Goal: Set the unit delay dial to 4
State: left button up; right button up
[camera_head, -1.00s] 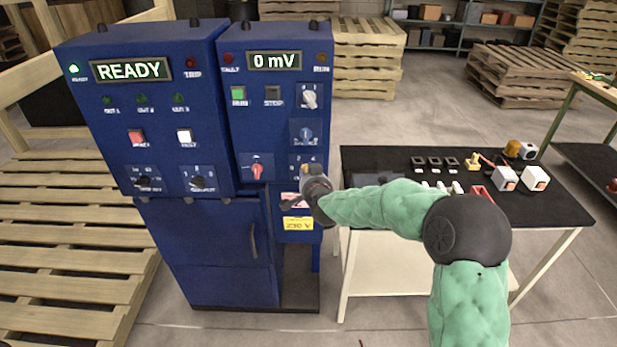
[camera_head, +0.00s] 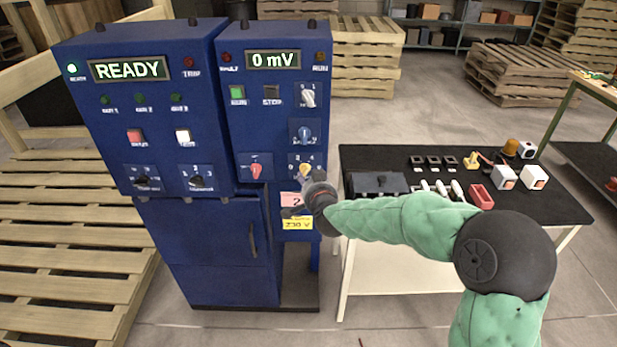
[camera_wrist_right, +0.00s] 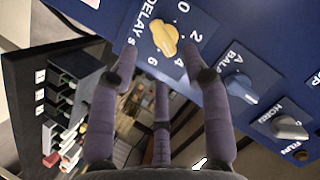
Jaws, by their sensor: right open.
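The unit delay dial is a yellow knob (camera_head: 305,170) at the lower right of the smaller blue cabinet's front. In the right wrist view the knob (camera_wrist_right: 164,38) is clear, with 0, 2, 4 and 6 around it. One end of it lies toward the 4; I cannot tell for sure which end is the pointer. My right gripper (camera_head: 308,194) is just below and in front of the dial. In the wrist view its fingers (camera_wrist_right: 160,68) are spread, with nothing between them, and appear apart from the knob. My left gripper is not in view.
A blue balance dial (camera_head: 305,133) and a grey knob (camera_head: 308,97) sit above, a red knob (camera_head: 256,171) to the left. A black-topped table (camera_head: 378,158) with small parts stands right of the cabinet, under my arm. The larger cabinet reads READY (camera_head: 129,68).

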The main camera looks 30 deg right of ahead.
jog(key=v, duration=0.6)
jog(key=shift+s, duration=0.3)
jog(key=shift+a, duration=0.1)
jog(key=s+a+f+n+g+y, duration=0.15)
jog(key=a+f, duration=0.25)
jog(key=f, duration=0.4)
jog(key=a+f+n+g+y, duration=0.2)
jog(key=a+f, duration=0.2)
jog(key=f, duration=0.5)
jog(key=s+a+f+n+g+y, duration=0.15)
jog(key=a+f, duration=0.25)
jog(key=f, duration=0.4)
jog(key=s+a+f+n+g+y, duration=0.1)
jog(key=s+a+f+g, duration=0.3)
jog(key=s+f, duration=0.5)
jog(key=s+a+f+n+g+y+p, duration=0.1)
jog(key=s+a+f+g, duration=0.3)
jog(key=s+a+f, duration=0.5)
jog(key=shift+s+a+f+n+y, duration=0.2)
jog(key=shift+s+n+y, duration=0.3)
jog(key=shift+s+y, duration=0.45)
